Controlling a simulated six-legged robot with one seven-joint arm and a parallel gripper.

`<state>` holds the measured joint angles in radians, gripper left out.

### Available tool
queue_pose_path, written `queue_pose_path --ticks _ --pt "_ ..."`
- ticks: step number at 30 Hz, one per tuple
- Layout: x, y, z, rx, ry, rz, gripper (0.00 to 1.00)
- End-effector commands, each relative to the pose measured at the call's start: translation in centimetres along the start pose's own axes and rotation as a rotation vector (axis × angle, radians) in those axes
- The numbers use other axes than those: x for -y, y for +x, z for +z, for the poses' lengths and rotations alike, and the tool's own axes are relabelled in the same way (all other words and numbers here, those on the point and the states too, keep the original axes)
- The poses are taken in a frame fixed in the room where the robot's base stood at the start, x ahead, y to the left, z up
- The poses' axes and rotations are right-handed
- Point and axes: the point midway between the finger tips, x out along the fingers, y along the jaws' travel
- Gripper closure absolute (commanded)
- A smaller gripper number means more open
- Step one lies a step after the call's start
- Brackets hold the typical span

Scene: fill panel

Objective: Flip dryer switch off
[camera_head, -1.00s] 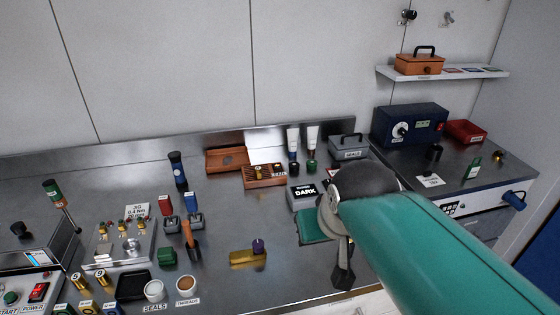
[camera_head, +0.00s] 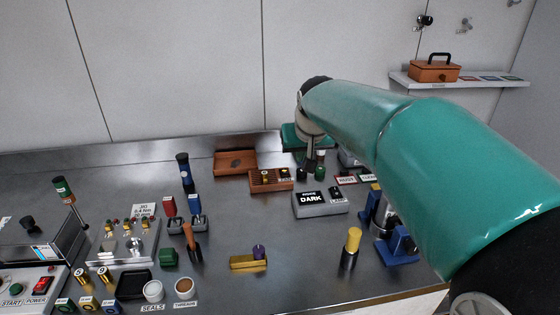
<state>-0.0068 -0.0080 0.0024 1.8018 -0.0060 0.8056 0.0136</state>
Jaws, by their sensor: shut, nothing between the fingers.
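The dark blue box with a dial and a small red switch, which showed at the right end of the bench earlier, is hidden behind my teal arm. I cannot read a dryer label anywhere. My gripper (camera_head: 311,159) is shut and empty, pointing down over the back of the bench beside the small dark and green bottles (camera_head: 320,170). Its fingertips are small and partly hidden by the wrist. A red rocker switch (camera_head: 42,285) marked POWER is on the panel at the lower left, far from my gripper.
A grey box marked DARK (camera_head: 318,203) is in front of my gripper. A wooden rack (camera_head: 270,181) and a wooden tray (camera_head: 235,163) are to its left. A yellow-topped bottle (camera_head: 351,248) and blue holder (camera_head: 398,247) stand at the front right. An orange box (camera_head: 434,69) sits on the wall shelf.

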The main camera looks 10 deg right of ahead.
Motion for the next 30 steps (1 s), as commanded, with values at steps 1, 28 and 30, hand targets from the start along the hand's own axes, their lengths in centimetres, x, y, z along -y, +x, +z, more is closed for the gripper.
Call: queue_pose_path --ticks 1,28,30 --pt "0.0 1.1 -1.1 0.001 0.0 0.0 1.0" --pt "0.1 15.4 -11.9 -0.034 -0.002 0.0 1.0" --pt "0.1 15.4 -11.9 -0.035 -0.002 0.0 1.0"
